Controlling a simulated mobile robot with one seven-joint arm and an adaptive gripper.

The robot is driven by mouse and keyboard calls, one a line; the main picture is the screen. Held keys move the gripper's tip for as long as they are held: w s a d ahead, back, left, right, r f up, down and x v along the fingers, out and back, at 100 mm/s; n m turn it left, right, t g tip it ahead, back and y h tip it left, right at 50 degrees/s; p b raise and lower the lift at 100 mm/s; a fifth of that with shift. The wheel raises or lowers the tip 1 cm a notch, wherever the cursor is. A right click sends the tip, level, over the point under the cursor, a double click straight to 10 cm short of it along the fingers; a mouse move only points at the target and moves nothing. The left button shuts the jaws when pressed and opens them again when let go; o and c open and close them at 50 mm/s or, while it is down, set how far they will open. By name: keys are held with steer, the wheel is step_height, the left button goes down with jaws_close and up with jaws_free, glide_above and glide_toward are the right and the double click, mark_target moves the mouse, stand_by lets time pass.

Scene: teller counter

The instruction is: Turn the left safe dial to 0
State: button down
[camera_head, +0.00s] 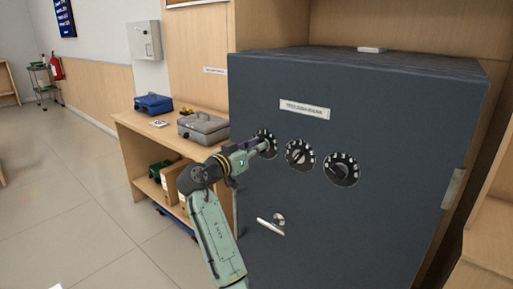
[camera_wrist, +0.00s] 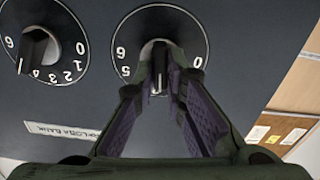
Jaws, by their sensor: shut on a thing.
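The dark grey safe (camera_head: 390,105) has three black dials with white numerals in a row on its front. The left dial (camera_head: 257,136) is partly covered by my gripper (camera_head: 261,147). In the wrist view my gripper (camera_wrist: 161,62) has its two fingers closed on the knob of this left dial (camera_wrist: 190,32). A pale line on the knob shows between the fingers, pointing down in that picture. A 0 shows to the right of the fingers; the numerals behind them are hidden. The middle dial (camera_head: 300,154) also shows in the wrist view (camera_wrist: 69,25), free of the gripper. The right dial (camera_head: 341,169) is untouched.
A handle (camera_head: 270,227) sits below the dials, and a label (camera_head: 305,109) is above them. A wooden counter (camera_head: 150,126) with a grey cash box (camera_head: 203,128) and a blue box (camera_head: 153,104) stands left of the safe. The floor at left is open.

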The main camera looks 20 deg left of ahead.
steer(key=shift+w+a+f+n+p, duration=0.1)
steer(key=shift+n+p, duration=1)
steer(key=shift+n, duration=1.65)
steer(key=shift+s+a+f+n+p, duration=0.1)
steer(key=shift+n+p, duration=1.05)
steer(key=shift+n, duration=1.55)
steer(key=shift+w+a+f+n+p, duration=0.1)
steer(key=shift+n+p, duration=1)
steer(key=shift+n, duration=1.65)
steer(key=c, duration=1.6)
jaws_free()
steer(key=shift+c, duration=0.2)
steer(key=v, duration=1.2)
